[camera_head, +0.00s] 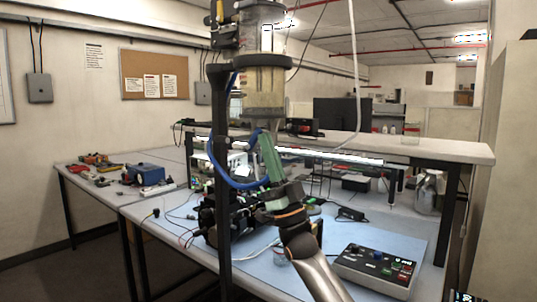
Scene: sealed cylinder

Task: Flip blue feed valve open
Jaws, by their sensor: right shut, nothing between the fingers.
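A clear upright cylinder (264,92) with dark collars stands in the upper middle, held on a black post. A blue hose (214,160) loops down on its left and back toward the cylinder's lower end. A small blue part (255,134), apparently the feed valve, shows just below the cylinder. My right gripper (265,143) comes up from the bottom with its greenish fingers shut and empty. Its tips are close to the blue part; I cannot tell whether they touch. The fingers partly hide the area under the cylinder, so the valve's position is unclear. My left gripper is out of view.
A black post (221,210) rises in front of the bench (145,214). A control box (377,268) with buttons sits at the lower right. Dark equipment and cables crowd the bench behind my right arm. A raised shelf (440,148) runs behind.

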